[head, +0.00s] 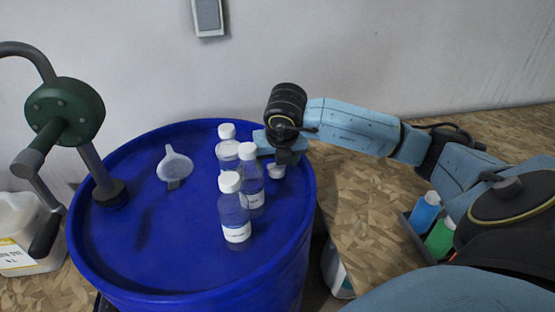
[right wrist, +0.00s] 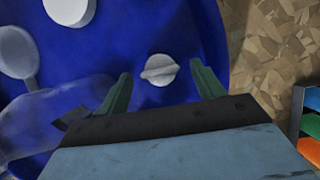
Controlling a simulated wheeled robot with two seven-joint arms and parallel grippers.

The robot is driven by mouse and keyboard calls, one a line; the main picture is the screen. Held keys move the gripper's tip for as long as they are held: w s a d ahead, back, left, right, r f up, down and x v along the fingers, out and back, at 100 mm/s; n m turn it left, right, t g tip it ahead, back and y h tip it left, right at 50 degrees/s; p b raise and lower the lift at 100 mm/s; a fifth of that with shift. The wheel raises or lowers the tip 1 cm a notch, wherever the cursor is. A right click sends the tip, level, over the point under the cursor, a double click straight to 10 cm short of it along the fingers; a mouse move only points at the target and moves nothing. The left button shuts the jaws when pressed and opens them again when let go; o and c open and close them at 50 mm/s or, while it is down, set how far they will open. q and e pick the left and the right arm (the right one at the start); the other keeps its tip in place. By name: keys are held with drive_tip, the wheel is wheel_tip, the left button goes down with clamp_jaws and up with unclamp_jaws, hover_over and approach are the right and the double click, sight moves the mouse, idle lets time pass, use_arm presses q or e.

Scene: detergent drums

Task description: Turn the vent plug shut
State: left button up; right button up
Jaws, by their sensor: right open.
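The vent plug is a small pale round cap with a raised bar across it. It sits on the top of the blue drum (head: 150,245), near the drum's right rim, and shows in the head view (head: 277,171). In the right wrist view the vent plug (right wrist: 159,70) lies ahead of and between the two green fingers. My right gripper (head: 287,158) is over the right part of the drum top. In the right wrist view its fingers (right wrist: 160,85) are spread and empty. My left gripper is not in view.
Several clear white-capped bottles (head: 236,215) stand on the drum close left of my right gripper. A white jug (head: 25,235) stands left of the drum. Blue and green bottles (head: 424,212) are at right.

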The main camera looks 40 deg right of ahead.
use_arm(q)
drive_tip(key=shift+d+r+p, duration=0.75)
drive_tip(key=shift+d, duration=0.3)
use_arm(e)
drive_tip(key=v, duration=1.3)
drive_tip(key=shift+r, duration=0.15)
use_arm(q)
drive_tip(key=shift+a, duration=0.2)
use_arm(e)
drive_tip(key=shift+s+a, duration=0.1)
drive_tip(key=shift+s, duration=0.05)
